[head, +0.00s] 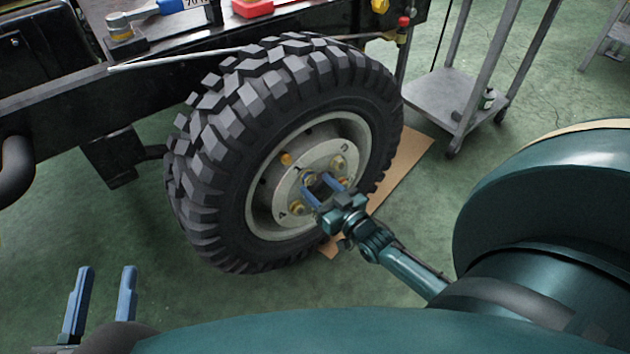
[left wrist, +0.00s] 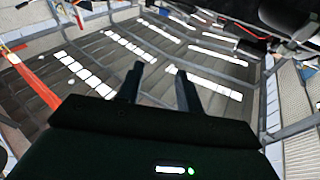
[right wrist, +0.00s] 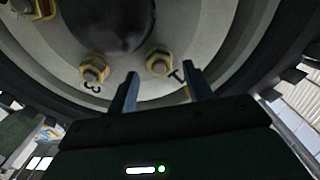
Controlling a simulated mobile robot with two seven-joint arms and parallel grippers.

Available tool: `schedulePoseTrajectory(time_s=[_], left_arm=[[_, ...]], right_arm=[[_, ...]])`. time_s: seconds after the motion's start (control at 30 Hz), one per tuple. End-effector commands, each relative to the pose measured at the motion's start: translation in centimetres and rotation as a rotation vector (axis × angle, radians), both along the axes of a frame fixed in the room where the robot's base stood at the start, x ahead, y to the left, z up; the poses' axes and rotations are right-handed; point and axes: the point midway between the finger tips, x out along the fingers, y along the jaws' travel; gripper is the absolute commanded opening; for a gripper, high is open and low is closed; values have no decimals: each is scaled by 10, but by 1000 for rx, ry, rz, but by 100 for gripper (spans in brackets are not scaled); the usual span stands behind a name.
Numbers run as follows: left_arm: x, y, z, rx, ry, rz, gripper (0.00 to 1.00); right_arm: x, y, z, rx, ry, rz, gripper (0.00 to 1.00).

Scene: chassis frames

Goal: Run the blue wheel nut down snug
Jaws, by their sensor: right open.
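The wheel (head: 215,150) is mounted on the chassis. Its pale hub (head: 275,195) carries several nuts with yellow-gold rings. I cannot make out a blue nut in any view; my fingers hide part of the hub. In the right wrist view one nut (right wrist: 94,68) sits beside a "3". Another nut (right wrist: 158,62) shows in the gap between my right fingertips. My right gripper (head: 317,180) is open in front of the hub, its blue fingers pointing at it; contact cannot be told. My left gripper (head: 107,268) is open and empty at the lower left, away from the wheel.
A blue-handled tool (head: 143,13) and a red object (head: 252,8) lie above the chassis rail (head: 60,92). A cardboard sheet (head: 402,160) lies under the tyre. A grey metal cart (head: 440,95) stands at right. Green floor is open at lower left.

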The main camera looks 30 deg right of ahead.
Motion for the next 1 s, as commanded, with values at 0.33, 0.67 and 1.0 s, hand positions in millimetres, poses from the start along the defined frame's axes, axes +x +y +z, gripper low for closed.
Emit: schedulePoseTrajectory(time_s=[0.33,0.67,1.0], left_arm=[[-2,5,-2,76,15,27,36],[-3,8,-5,98,18,41,36],[-4,7,-6,96,21,42,36]], right_arm=[[-78,-6,2,-1,5,0,51],[-109,-9,1,-1,0,0,51],[-110,-9,0,0,0,0,51]])
